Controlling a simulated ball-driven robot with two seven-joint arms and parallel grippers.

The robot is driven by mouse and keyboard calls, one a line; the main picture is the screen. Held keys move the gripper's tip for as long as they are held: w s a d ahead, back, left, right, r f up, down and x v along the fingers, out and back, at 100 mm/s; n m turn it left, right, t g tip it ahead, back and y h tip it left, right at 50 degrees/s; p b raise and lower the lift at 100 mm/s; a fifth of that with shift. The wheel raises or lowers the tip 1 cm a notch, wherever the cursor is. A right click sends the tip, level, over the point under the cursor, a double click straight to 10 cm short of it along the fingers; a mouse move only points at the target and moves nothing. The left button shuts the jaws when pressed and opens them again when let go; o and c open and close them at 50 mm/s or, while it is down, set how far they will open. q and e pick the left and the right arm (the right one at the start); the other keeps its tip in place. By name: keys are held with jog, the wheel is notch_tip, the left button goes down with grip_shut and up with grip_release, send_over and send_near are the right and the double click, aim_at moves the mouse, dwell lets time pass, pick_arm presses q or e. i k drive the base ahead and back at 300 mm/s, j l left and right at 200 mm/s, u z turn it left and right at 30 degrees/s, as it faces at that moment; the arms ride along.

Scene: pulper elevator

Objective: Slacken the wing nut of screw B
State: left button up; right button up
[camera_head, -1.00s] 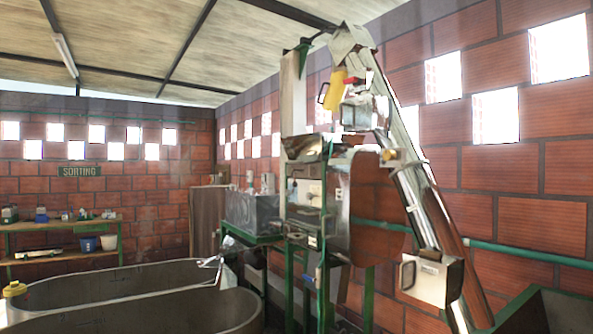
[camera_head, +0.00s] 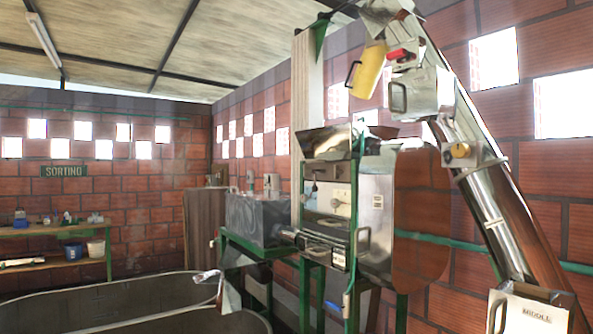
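The pulper (camera_head: 345,205) stands right of centre on a green frame, with a metal hopper at its top. Two small round knobs (camera_head: 340,204) show on the pulper's front. At this size I cannot tell which part is screw B or its wing nut. Neither of my grippers is in view.
Round-ended tanks (camera_head: 100,300) fill the lower left. A grey box (camera_head: 257,218) stands on a green stand left of the pulper. A lettered metal box (camera_head: 530,312) is at the lower right.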

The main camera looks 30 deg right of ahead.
aim_at(336, 170)
jog(key=i+z, duration=0.4)
jog(key=i+j+z, duration=0.25)
jog(key=i+z, duration=0.15)
jog(key=i, duration=0.15)
jog(key=i+l+z, duration=0.1)
jog(key=i+z, duration=1)
jog(key=k+j, duration=0.05)
jog(key=k, duration=0.05)
